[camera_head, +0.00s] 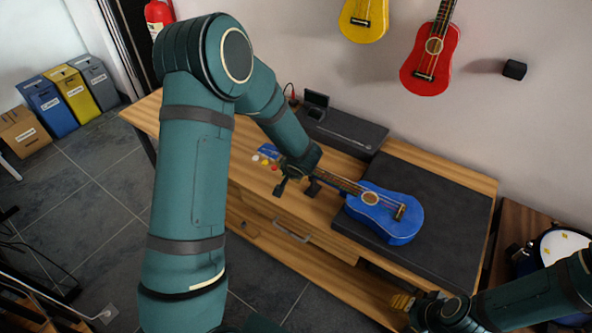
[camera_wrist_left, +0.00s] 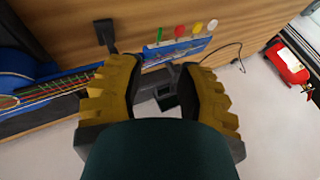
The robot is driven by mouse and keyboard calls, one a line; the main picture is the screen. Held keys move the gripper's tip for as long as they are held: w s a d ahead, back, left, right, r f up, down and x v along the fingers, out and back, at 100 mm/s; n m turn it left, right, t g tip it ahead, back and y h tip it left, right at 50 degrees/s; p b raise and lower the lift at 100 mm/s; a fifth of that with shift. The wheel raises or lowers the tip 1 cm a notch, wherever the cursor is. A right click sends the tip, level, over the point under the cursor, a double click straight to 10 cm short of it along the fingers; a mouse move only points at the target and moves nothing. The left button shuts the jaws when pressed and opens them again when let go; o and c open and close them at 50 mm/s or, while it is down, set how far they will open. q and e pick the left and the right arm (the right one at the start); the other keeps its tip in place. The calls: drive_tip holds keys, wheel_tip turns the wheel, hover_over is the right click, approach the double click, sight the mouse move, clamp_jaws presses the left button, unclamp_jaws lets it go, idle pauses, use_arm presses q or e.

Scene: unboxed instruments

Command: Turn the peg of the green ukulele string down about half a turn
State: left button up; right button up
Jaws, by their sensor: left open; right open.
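A blue ukulele (camera_head: 385,213) lies with its body on a dark mat, its neck pointing left. In the left wrist view, its strings run to a blue headstock (camera_wrist_left: 182,49) with a green peg (camera_wrist_left: 160,35) beside red, yellow and white pegs. The green peg looks edge-on; the others show their discs. In the head view, I cannot make out the green peg near my left gripper. My left gripper (camera_head: 297,184) is open beside the neck near the headstock; contact cannot be told. My right gripper (camera_head: 418,308) is open and apart from the ukulele, low in the picture.
The dark mat (camera_head: 462,205) covers the right of the wooden workbench (camera_head: 335,205). A dark case (camera_head: 345,131) stands at the back. Red (camera_head: 418,76) and yellow (camera_head: 352,28) ukuleles hang on the wall. A drum (camera_head: 562,247) stands at the right.

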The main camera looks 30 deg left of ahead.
use_arm(q)
drive_tip(key=x, duration=0.9)
drive_tip(key=w+p+x, duration=0.1)
drive_tip(key=x, duration=0.3)
drive_tip(key=shift+w, duration=0.1)
clamp_jaws()
